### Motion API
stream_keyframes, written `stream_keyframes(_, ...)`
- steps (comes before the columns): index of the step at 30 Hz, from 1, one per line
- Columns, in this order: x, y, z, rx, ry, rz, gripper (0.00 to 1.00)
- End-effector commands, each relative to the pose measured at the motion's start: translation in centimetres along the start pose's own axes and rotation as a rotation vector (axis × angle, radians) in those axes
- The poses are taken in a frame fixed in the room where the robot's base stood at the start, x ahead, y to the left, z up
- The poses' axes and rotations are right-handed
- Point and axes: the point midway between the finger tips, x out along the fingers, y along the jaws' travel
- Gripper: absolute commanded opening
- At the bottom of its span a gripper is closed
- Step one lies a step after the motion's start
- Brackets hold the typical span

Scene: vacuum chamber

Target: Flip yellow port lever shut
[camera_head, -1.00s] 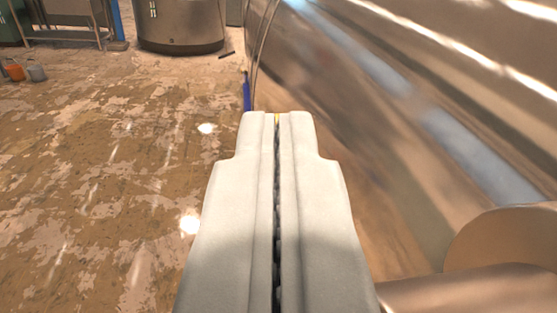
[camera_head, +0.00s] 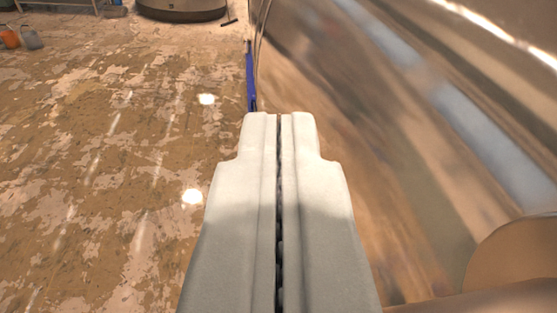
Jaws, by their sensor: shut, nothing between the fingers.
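My gripper (camera_head: 279,116) points forward in the middle of the view, its two pale fingers shut together with nothing between them. The yellow port lever is not visible now. The shiny metal chamber wall (camera_head: 400,130) curves along the right side, beside my gripper. I cannot tell the gap between the fingers and the wall.
A blue upright part (camera_head: 250,78) stands at the chamber's far left edge, just beyond my fingertips. A round metal port (camera_head: 520,262) juts out at the lower right. The worn floor (camera_head: 100,170) on the left is open. An orange bucket (camera_head: 9,37) and a round metal vessel (camera_head: 180,8) stand far back.

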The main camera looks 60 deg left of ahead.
Motion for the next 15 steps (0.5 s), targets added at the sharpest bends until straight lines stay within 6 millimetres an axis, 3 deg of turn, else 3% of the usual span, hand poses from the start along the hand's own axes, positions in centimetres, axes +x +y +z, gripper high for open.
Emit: stream_keyframes(15,0.66,-0.17,0.74,-0.02,-0.136,-0.019,0.0)
